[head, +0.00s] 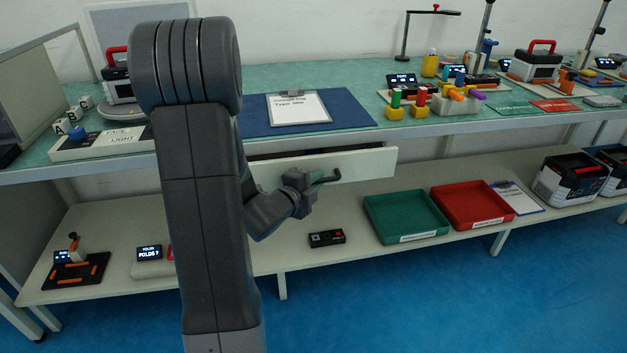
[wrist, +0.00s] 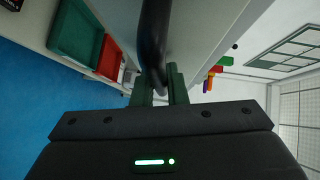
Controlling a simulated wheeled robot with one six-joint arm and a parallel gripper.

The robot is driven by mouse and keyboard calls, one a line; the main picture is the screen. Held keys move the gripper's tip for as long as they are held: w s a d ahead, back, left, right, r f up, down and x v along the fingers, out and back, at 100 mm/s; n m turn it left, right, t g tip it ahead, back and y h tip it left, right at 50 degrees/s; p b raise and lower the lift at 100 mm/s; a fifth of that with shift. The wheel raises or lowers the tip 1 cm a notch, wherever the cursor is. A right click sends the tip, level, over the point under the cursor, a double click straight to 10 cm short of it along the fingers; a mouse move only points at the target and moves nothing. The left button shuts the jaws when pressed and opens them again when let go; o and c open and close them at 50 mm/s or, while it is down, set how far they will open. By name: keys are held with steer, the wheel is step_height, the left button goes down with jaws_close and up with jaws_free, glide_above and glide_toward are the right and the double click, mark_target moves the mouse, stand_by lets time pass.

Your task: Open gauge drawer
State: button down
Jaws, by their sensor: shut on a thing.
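The gauge drawer's pale front (head: 365,163) is under the bench top, below the blue mat. A dark gap shows above its upper edge, so the drawer stands somewhat out from the bench. My gripper (head: 318,178) is at the dark handle (head: 330,176) on the drawer front. In the wrist view, the two fingers of my gripper (wrist: 161,85) are shut on the dark handle (wrist: 154,35), beside the pale drawer front (wrist: 195,25). My arm hides the left part of the drawer, and its inside cannot be seen.
A clipboard (head: 298,107) lies on the blue mat (head: 250,122) above the drawer. On the lower shelf are a small dark box (head: 327,238), a green tray (head: 405,214) and a red tray (head: 472,205). Blue floor (head: 400,310) in front is clear.

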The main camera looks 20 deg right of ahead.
steer(key=s+a+b, duration=0.2)
steer(key=s, duration=0.8)
steer(key=s+a+b, duration=0.3)
steer(key=s, duration=0.8)
steer(key=c, duration=1.5)
jaws_free()
steer(key=shift+w, duration=0.1)
steer(key=shift+o, duration=0.2)
